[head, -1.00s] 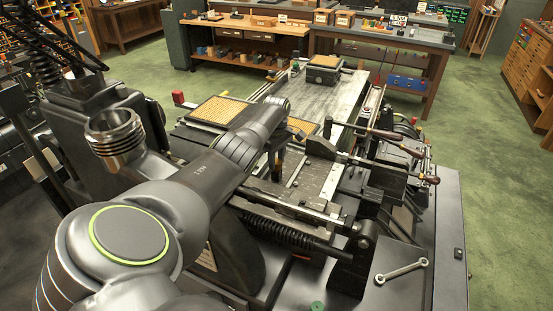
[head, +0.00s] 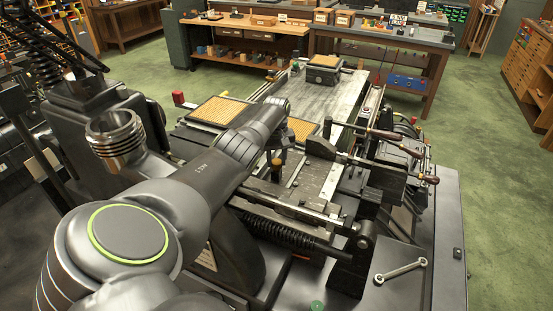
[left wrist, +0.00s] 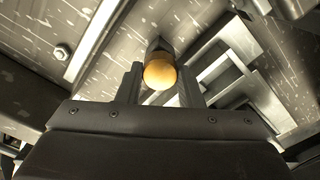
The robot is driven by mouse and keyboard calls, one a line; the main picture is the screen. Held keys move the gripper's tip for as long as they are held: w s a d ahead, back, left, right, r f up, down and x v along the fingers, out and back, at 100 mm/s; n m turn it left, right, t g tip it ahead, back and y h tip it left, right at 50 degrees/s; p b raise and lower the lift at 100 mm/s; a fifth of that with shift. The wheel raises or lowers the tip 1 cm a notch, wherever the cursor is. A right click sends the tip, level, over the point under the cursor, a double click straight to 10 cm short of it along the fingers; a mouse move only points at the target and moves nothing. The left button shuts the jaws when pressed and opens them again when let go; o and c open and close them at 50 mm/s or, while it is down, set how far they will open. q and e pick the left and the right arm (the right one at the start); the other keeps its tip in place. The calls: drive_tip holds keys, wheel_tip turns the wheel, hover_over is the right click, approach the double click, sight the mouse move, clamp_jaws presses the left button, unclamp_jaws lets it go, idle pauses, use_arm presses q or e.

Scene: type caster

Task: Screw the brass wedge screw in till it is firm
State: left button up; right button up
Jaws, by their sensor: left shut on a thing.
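The brass wedge screw (left wrist: 160,73) shows its round yellow head in the left wrist view, between my two dark fingers. My left gripper (left wrist: 159,84) is shut on it. In the head view my left gripper (head: 277,170) reaches down over the grey machine bed, below the end of my arm. The screw's small brass head (head: 276,161) also shows there. The screw's thread and the hole under it are hidden, so its depth cannot be seen. My right gripper is not in view.
A slotted steel block and rails surround the screw. Levers with dark red handles (head: 387,134) stand to the right. A woven tan pad (head: 218,110) lies behind my arm. A wrench (head: 401,270) lies on the clear front-right plate.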

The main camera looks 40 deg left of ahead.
use_arm(q)
drive_tip(key=m, duration=0.3)
drive_tip(key=shift+r+m, duration=0.1)
drive_tip(key=shift+m, duration=0.3)
drive_tip(key=m, duration=0.3)
drive_tip(key=shift+w+m, duration=0.1)
drive_tip(key=shift+m, duration=0.2)
drive_tip(key=m, duration=0.6)
drive_tip(key=shift+b, duration=0.4)
drive_tip(key=shift+r+m, duration=0.1)
drive_tip(key=shift+m, duration=0.3)
drive_tip(key=o, duration=1)
drive_tip(key=shift+c, duration=0.2)
